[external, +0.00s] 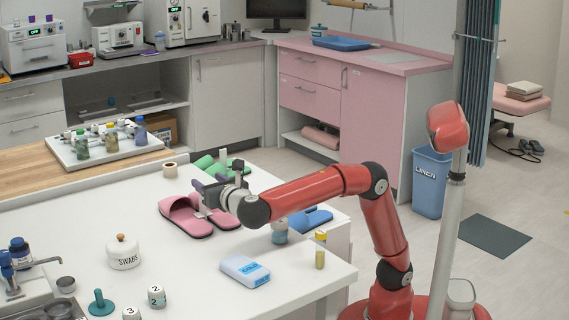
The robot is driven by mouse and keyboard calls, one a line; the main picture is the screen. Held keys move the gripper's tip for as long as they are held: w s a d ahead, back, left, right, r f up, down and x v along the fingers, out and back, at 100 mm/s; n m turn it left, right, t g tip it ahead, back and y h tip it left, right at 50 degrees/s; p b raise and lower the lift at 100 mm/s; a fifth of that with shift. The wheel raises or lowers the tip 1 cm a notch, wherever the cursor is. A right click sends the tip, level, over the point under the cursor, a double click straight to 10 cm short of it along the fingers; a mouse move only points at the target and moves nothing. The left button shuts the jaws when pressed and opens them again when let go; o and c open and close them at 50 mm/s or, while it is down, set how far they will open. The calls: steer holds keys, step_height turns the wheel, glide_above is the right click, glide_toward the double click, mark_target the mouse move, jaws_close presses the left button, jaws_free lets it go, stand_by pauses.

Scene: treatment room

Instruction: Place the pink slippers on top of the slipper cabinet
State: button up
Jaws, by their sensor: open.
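The pair of pink slippers (180,214) lies side by side on the white table (185,275), near its far edge. My gripper (203,192) is open just above the slippers and hides part of the right one. I cannot tell whether its fingers touch it.
A tray of bottles (70,155) stands at the back left. The table's middle is clear.

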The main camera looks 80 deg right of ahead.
steer(key=w+d+r+n+t+y+b, duration=0.25)
steer(key=w+n+y, duration=0.2)
steer(key=y, duration=0.25)
steer(key=w+d+r+n+t+y+b, duration=0.1)
steer(key=w+d+n+t+y+b, duration=0.25)
steer(key=w+y, duration=0.25)
steer(key=s+d+f+n+g+y+b, duration=0.1)
steer(key=s+f+n+g+y+b, duration=0.1)
steer(key=s+n+y, duration=0.1)
steer(key=s+d+f+n+g+y+b, duration=0.1)
steer(key=s+f+n+y, duration=0.1)
steer(key=s+n+y, duration=0.1)
steer(key=s+d+f+n+g+y+b, duration=0.1)
steer(key=s+f+n+g+y+b, duration=0.1)
steer(key=s+n+y, duration=0.2)
steer(key=shift+s+d+f+g+y+b, duration=0.15)
steer(key=shift+d+y+b, duration=0.05)
steer(key=shift+y, duration=0.45)
steer(key=shift+s+d+f+g+y+b, duration=0.1)
steer(key=shift+d+g+y+b, duration=0.05)
steer(key=shift+y, duration=0.5)
steer(key=shift+w+a+f, duration=0.1)
steer(key=shift+f, duration=0.15)
steer(key=shift+w+a+f, duration=0.1)
steer(key=shift+w+a, duration=0.1)
steer(key=shift+a, duration=0.05)
glide_above(198, 215)
steer(key=shift+f, duration=0.35)
